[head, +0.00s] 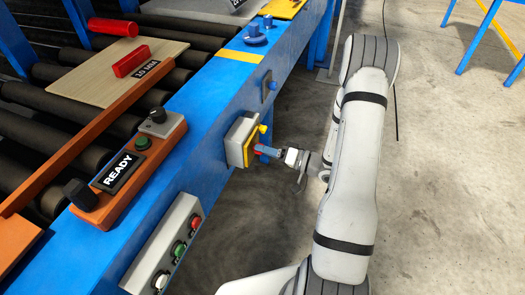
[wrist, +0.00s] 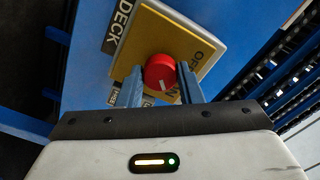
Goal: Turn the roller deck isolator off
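The roller deck isolator (head: 236,140) is a pale box with a yellow face on the side of the blue frame. In the wrist view its yellow plate (wrist: 193,46) carries a round red knob (wrist: 160,72) with a short white mark at its lower edge. Lettering beside the knob is partly hidden, and a label reads "DECK". My gripper (head: 265,151) is at the isolator's face; in the wrist view its two blue fingers (wrist: 159,82) stand on either side of the knob. They look open, with narrow gaps; contact is hard to judge.
An orange panel marked READY (head: 118,172) with knobs and a green button sits on the blue frame (head: 215,95). A grey button box (head: 165,245) is below it. Rollers (head: 50,125) carry a board with a red handle (head: 131,61).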

